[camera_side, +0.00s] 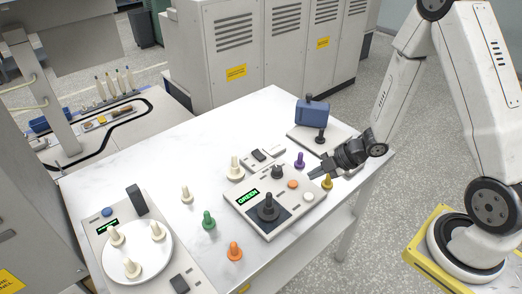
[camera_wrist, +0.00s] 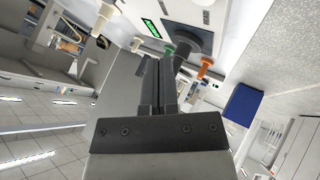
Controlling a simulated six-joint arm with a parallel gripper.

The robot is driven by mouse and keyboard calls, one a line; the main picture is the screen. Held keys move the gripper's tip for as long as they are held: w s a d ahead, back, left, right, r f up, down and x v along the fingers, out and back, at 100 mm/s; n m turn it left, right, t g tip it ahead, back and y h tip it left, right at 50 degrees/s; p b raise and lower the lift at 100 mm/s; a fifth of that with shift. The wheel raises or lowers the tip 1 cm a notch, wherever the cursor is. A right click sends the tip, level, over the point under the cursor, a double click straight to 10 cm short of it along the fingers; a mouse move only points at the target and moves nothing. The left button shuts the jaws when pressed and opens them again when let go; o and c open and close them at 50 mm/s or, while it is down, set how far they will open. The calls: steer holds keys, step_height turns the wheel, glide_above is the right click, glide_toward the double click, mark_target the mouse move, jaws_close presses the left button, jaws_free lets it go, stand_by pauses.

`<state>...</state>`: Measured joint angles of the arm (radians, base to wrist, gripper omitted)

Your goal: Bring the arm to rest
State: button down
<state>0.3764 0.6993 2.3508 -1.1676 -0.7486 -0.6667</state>
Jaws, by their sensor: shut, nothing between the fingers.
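My gripper (camera_side: 313,174) is shut and empty in the side view. It hangs at the right part of the white table (camera_side: 262,108), beside the grey control box with the green display (camera_side: 247,196). Its fingertips point left, close to the yellow bobbin (camera_side: 327,183); I cannot tell whether they touch. In the wrist view the two dark fingers (camera_wrist: 158,62) lie together with nothing between them. My arm reaches in from the right.
A purple bobbin (camera_side: 300,160), green bobbin (camera_side: 208,220) and orange bobbin (camera_side: 235,251) stand on the table. A round white tray (camera_side: 137,265) holds cream bobbins at the front left. A blue block device (camera_side: 312,113) stands behind my gripper. Grey cabinets (camera_side: 240,50) are behind.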

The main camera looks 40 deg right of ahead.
step_height(320, 180, up, 7)
steer(key=d+m+g+h, duration=0.1)
steer(key=d+m+h, duration=0.1)
steer(key=m+h, duration=0.55)
steer(key=s+a+r+m+g+y, duration=0.1)
steer(key=s+a+r+m+g, duration=0.2)
steer(key=s+m, duration=0.5)
steer(key=shift+a+r+m+y, duration=0.35)
steer(key=shift+a+r+m, duration=0.35)
steer(key=shift+m, duration=0.05)
stand_by(1.1)
